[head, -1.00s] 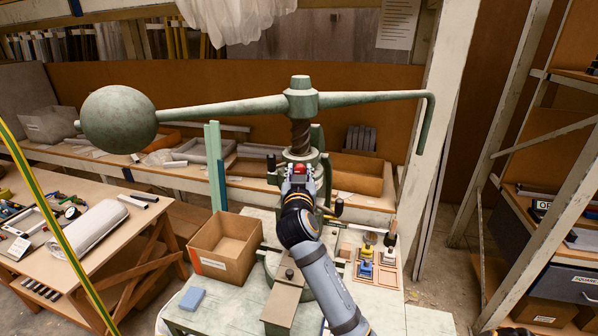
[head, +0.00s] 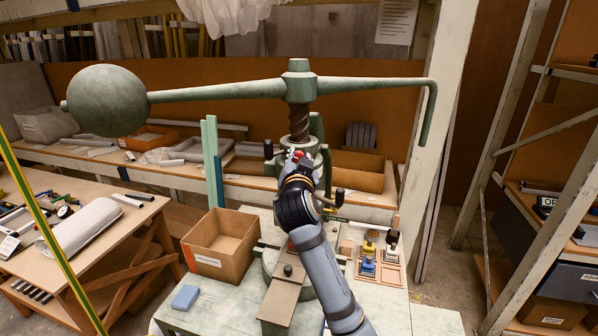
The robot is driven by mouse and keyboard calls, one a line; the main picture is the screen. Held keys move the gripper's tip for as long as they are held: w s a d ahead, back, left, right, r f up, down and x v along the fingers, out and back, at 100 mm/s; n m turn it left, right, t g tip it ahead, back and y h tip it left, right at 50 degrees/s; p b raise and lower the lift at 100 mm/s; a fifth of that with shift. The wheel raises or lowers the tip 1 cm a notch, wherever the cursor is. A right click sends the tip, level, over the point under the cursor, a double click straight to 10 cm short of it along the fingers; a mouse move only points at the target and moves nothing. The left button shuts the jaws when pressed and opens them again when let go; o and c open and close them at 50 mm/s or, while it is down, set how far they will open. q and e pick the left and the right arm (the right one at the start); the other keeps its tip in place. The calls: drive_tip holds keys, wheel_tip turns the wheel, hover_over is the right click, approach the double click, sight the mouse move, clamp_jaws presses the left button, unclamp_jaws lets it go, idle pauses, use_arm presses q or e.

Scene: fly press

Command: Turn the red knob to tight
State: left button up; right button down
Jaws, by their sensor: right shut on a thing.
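The red knob (head: 296,156) shows as a small red patch at the front of the green fly press (head: 299,92), just below its screw. My right gripper (head: 298,162) is at the knob, shut on it. My own wrist hides most of the knob and the fingers. The knob's setting cannot be read. My left gripper is not in view.
The press's long arm with its ball weight (head: 107,101) spans above my arm. An open cardboard box (head: 221,247) and a blue block (head: 185,298) are on the press table at left. A wooden tray (head: 391,275) with several small tools is at right.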

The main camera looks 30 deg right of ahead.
drive_tip(key=m+b, duration=0.6)
drive_tip(key=b, duration=0.1)
drive_tip(key=m+b, duration=0.7)
drive_tip(key=b, duration=0.1)
drive_tip(key=shift+d+f, duration=0.15)
drive_tip(key=shift+m, duration=0.3)
drive_tip(key=c, duration=1.4)
unclamp_jaws()
drive_tip(key=o, duration=0.4)
drive_tip(key=shift+w+f, duration=0.1)
drive_tip(key=shift+w, duration=0.15)
drive_tip(key=shift+c, duration=0.2)
drive_tip(key=shift+s, duration=0.15)
